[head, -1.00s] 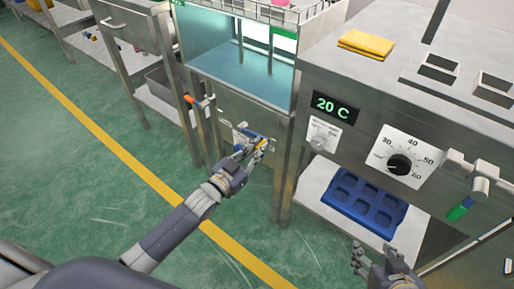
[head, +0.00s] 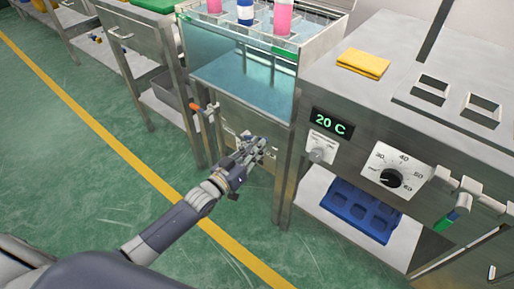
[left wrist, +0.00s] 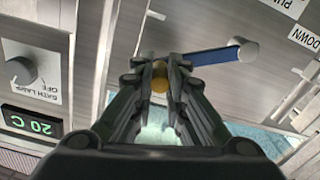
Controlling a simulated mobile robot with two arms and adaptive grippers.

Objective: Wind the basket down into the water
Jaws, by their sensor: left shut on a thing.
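My left gripper (head: 262,143) is at the crank on the steel front panel below the glass water tank (head: 215,55). In the left wrist view my left gripper (left wrist: 160,80) is shut on the crank's yellow knob (left wrist: 160,76). The crank's blue arm (left wrist: 212,56) runs from the knob to a grey hub (left wrist: 243,50). The basket (head: 264,35) is at the tank's top, with pink cans (head: 283,17) and a blue-and-white can (head: 245,12) upright in it. The pale blue water (head: 240,78) shows below. My right gripper is out of view.
A steel cabinet stands right of the tank, with a 20 C display (head: 332,124), a temperature dial (head: 390,178) and a yellow cloth (head: 363,63). A blue tray (head: 360,212) lies on its shelf. An orange-handled tap (head: 203,108) sticks out left of the crank.

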